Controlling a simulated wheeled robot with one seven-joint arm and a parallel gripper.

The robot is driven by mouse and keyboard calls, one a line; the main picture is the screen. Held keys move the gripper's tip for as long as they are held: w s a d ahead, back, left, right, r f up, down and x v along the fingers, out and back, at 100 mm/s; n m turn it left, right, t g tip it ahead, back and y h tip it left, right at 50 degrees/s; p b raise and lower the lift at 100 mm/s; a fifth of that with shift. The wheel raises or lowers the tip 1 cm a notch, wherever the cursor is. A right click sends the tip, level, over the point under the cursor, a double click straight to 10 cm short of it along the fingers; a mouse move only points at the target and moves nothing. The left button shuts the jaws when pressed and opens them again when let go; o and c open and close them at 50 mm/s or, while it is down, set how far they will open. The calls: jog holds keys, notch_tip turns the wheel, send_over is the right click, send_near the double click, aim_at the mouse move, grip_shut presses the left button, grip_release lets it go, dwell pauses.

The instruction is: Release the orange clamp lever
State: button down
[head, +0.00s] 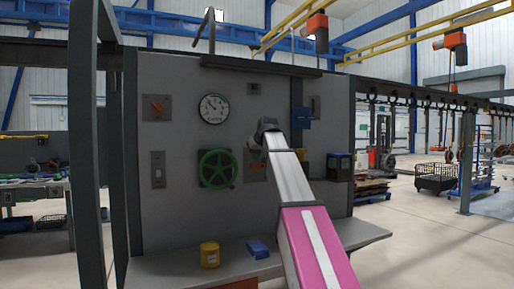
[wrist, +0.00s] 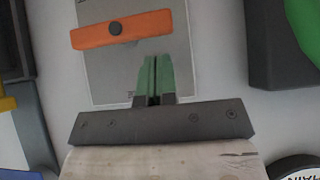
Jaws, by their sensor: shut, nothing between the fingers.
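The orange clamp lever (wrist: 122,29) lies nearly level, slightly tilted, across a light grey plate in the wrist view, with a dark round pivot at its middle. My gripper (wrist: 154,60) has green fingers pressed together with nothing between them. In the wrist picture its tips end just below the lever's lower edge, over the plate, and do not appear to touch it; the depth gap is unclear. In the head view my gripper (head: 267,126) is in front of the grey panel, and my arm hides most of the lever's area.
A green handwheel (head: 216,169) is left of my arm, close by. A gauge (head: 214,108) and another small red-orange lever (head: 155,107) are further left.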

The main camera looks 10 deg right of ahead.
aim_at(253, 166)
jog(key=shift+f, duration=0.95)
jog(key=shift+a+f+h, duration=0.2)
jog(key=shift+h, duration=0.2)
jog(key=f+n+t+h, duration=0.1)
jog(key=h, duration=0.1)
jog(key=a+f+n+h, duration=0.1)
jog(key=shift+s+f+n+t+h, duration=0.1)
jog(key=shift+s+n+t+h, duration=0.1)
jog(key=shift+n+t+h, duration=0.15)
jog(key=shift+w+d+f, duration=0.1)
jog(key=shift+d+f, duration=0.05)
jog(key=shift+f, duration=0.7)
jog(key=shift+d+f, duration=0.1)
jog(key=shift+f, duration=0.75)
jog(key=shift+d+f+n+t+h, duration=0.3)
jog(key=shift+f+n+t+h, duration=0.25)
jog(key=shift+h, duration=0.5)
jog(key=shift+w+d+f, duration=0.15)
jog(key=shift+d+f, duration=0.05)
jog(key=shift+d, duration=0.05)
